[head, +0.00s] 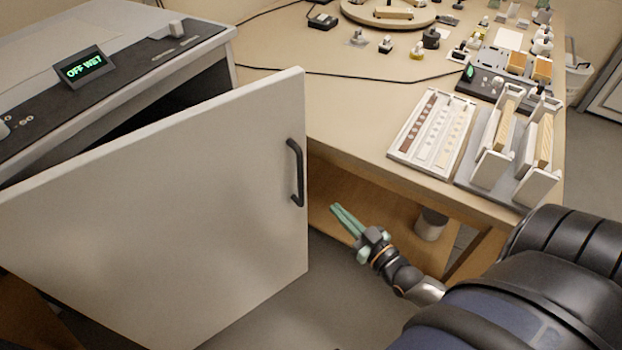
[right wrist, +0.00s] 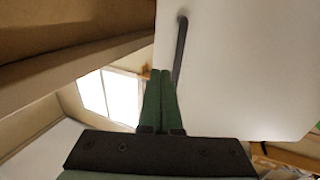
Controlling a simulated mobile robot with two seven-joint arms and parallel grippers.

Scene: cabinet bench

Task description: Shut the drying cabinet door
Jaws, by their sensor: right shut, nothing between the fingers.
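The drying cabinet (head: 130,60) stands at the left, with a lit display (head: 84,68) reading "OFF WET". Its white door (head: 170,200) stands open toward me, and a dark gap shows behind its top edge. A black bar handle (head: 296,172) is near the door's free edge. My right gripper (head: 337,212) is shut and empty, a little right of the door's free edge and below the handle. In the right wrist view the shut green fingers (right wrist: 160,75) point toward the handle (right wrist: 181,45), beside the door panel (right wrist: 235,70); I cannot tell whether they touch. My left gripper is not in view.
The wooden bench (head: 340,110) stands right of the cabinet, with a lower shelf (head: 345,195) behind my right gripper. A white sample tray (head: 395,148) and upright racks (head: 490,165) sit near its front edge. A black cable crosses the top. Floor is clear below the gripper.

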